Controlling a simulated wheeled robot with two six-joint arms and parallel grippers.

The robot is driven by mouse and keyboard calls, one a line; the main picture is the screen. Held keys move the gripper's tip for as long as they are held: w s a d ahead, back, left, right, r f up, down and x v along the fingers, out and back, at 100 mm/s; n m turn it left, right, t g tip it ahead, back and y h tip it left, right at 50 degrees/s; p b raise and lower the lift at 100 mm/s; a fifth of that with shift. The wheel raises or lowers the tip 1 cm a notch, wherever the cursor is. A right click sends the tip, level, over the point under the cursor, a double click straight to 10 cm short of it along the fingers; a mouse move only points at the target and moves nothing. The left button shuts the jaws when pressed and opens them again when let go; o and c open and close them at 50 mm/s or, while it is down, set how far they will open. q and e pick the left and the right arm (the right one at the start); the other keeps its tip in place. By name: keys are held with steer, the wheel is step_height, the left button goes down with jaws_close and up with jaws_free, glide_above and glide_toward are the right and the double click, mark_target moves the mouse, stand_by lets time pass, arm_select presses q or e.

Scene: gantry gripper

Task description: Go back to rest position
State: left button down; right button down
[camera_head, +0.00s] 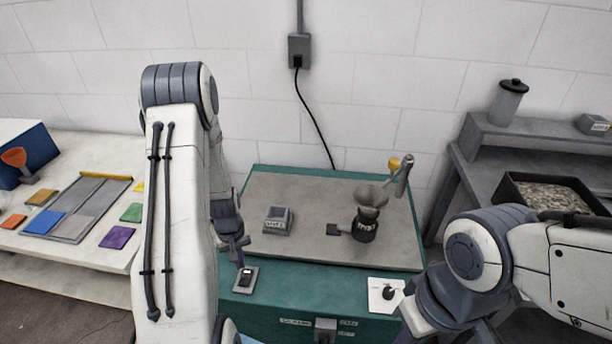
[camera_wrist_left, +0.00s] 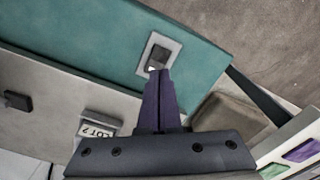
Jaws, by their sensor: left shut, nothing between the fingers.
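My left gripper (camera_head: 238,258) is shut and empty, its fingers pointing down just above a rocker switch (camera_head: 245,278) on the front left of the green bench. In the left wrist view the closed purple-grey fingertips (camera_wrist_left: 158,76) appear right at the lower edge of the switch (camera_wrist_left: 158,57); whether they touch it I cannot tell. My left arm stands raised and bent, hiding part of the bench's left side. My right arm is bent at the lower right, and its fingers are not visible.
The green bench (camera_head: 270,315) holds a grey labelled box (camera_head: 278,220), a black grinder with a funnel (camera_head: 367,212) and a knob on a white plate (camera_head: 387,294). A white table (camera_head: 70,270) with coloured tiles stands left. A dark bin (camera_head: 510,190) sits on the right table.

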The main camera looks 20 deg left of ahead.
arm_select(q)
steer(key=shift+r, duration=0.1)
steer(key=w+d+r+m, duration=0.1)
steer(key=d+r+m, duration=0.6)
steer(key=d+r, duration=0.9)
steer(key=s+d+r+m, duration=0.4)
steer(key=s+d, duration=0.3)
steer(key=s, duration=0.1)
steer(key=s+d+r+m+h, duration=0.1)
steer(key=s+d+r+m, duration=0.3)
steer(key=s+d, duration=0.4)
steer(key=shift+s+r+m, duration=0.35)
steer(key=shift+s+m, duration=0.05)
steer(key=shift+s, duration=0.2)
